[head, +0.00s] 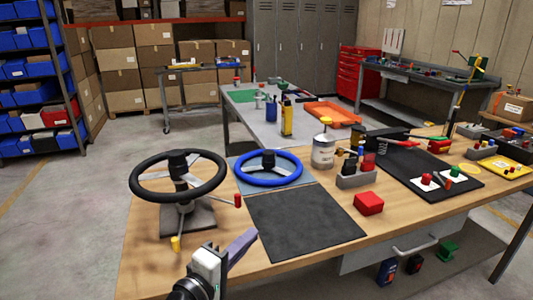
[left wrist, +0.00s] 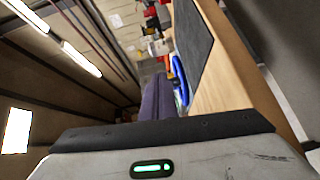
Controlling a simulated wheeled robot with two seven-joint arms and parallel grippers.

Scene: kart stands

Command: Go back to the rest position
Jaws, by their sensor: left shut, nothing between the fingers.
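My left gripper (head: 246,240) is at the bottom of the head view, in front of the workbench's (head: 290,262) near edge. It is shut and empty, with its purple-grey fingers pointing up and to the right. The fingers also show in the left wrist view (left wrist: 157,99), seen beside the bench edge. A black steering wheel (head: 150,187) on a stand is at the bench's left. A blue steering wheel (head: 268,180) lies on a grey-blue mat behind a bare dark mat (head: 305,221). My right gripper is not in view.
A red box (head: 368,203), a grey holder (head: 356,180) with tools and a white can (head: 323,152) stand right of the mats. A black tray (head: 428,170) is farther right. A second table (head: 265,130) stands behind. Open floor lies left of the bench.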

